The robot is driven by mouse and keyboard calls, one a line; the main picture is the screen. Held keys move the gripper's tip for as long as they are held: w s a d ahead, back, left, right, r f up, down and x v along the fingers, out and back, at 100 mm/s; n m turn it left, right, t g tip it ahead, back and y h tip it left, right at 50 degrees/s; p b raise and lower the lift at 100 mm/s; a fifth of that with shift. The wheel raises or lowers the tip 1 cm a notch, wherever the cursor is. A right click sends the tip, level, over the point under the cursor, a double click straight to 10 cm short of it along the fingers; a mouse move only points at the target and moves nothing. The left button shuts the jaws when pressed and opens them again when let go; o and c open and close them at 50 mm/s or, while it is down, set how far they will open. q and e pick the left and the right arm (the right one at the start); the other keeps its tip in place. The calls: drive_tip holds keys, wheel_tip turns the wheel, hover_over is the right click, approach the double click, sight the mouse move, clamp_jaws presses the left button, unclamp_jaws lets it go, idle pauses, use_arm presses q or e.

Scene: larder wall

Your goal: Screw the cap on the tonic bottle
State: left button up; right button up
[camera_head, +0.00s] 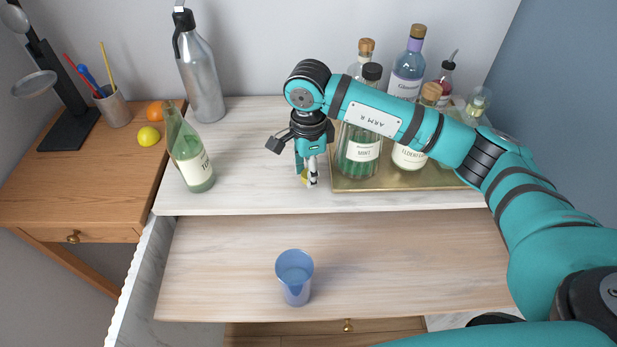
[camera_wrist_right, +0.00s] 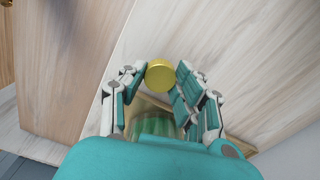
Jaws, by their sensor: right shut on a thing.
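The green tonic bottle (camera_head: 195,168) stands upright on the white upper shelf, left of my right arm. No cap shows on its neck. My right gripper (camera_head: 309,181) points down over the shelf, to the right of the tonic bottle and apart from it. It is shut on a round gold cap, a sliver of which shows at the fingertips. In the right wrist view the gold cap (camera_wrist_right: 160,75) sits between the fingertips of the right gripper (camera_wrist_right: 156,79). My left gripper is not in view.
A gold tray (camera_head: 440,181) with several bottles stands right of the gripper, partly behind my arm. A grey metal flask (camera_head: 203,80) stands at the back left. The shelf between tonic bottle and gripper is clear.

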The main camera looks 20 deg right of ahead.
drive_tip(key=s+r+b, duration=0.2)
drive_tip(key=s+b, duration=0.1)
drive_tip(key=s, duration=1.3)
drive_tip(key=shift+a+r+b, duration=0.15)
drive_tip(key=shift+r+b, duration=0.2)
drive_tip(key=shift+b, duration=0.05)
